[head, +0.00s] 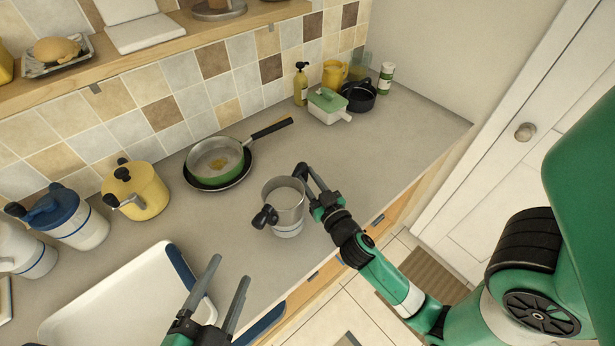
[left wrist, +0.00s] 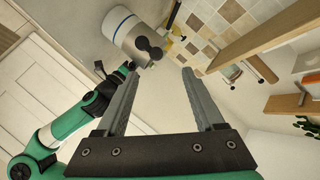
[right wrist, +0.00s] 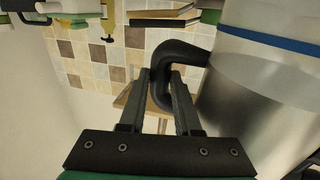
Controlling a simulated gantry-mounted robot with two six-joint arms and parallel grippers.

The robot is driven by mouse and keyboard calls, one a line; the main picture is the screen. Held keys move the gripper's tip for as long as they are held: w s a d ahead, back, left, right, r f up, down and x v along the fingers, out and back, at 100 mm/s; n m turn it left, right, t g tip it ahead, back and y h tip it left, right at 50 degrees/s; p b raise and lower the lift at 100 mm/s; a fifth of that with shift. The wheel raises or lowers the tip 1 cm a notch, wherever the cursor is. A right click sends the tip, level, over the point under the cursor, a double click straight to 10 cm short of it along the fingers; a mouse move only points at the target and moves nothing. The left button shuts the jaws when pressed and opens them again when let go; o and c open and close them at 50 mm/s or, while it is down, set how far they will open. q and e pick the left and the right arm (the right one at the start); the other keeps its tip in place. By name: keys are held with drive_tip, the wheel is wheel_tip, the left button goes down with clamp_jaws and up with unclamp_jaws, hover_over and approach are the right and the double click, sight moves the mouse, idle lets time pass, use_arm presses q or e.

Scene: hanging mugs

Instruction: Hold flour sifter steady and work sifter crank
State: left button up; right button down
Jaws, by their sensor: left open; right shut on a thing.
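The flour sifter (head: 287,213), a metal cup with a black handle and crank, stands upright on the counter; its pale inside shows from above. My right gripper (head: 312,192) is shut on its black handle (right wrist: 180,50). The black crank (head: 265,217) is on the opposite side of the cup, facing left. My left gripper (head: 229,270) is open and empty, apart from the sifter, nearer the counter's front edge. In the left wrist view the sifter (left wrist: 118,30) and its crank (left wrist: 149,48) are beyond the open fingers, near the left fingertip.
A white tray with blue handles (head: 95,293) lies at the left front, beside my left gripper. A green pan (head: 213,160) sits behind the sifter. A yellow pot (head: 138,192) and blue-lidded canister (head: 62,215) stand at left. Counter right of the sifter is clear.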

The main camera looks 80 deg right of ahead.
sight(258, 227)
use_arm(q)
drive_tip(key=x, duration=0.8)
drive_tip(key=s+x, duration=0.1)
drive_tip(key=x, duration=0.3)
drive_tip(key=shift+d, duration=0.45)
clamp_jaws()
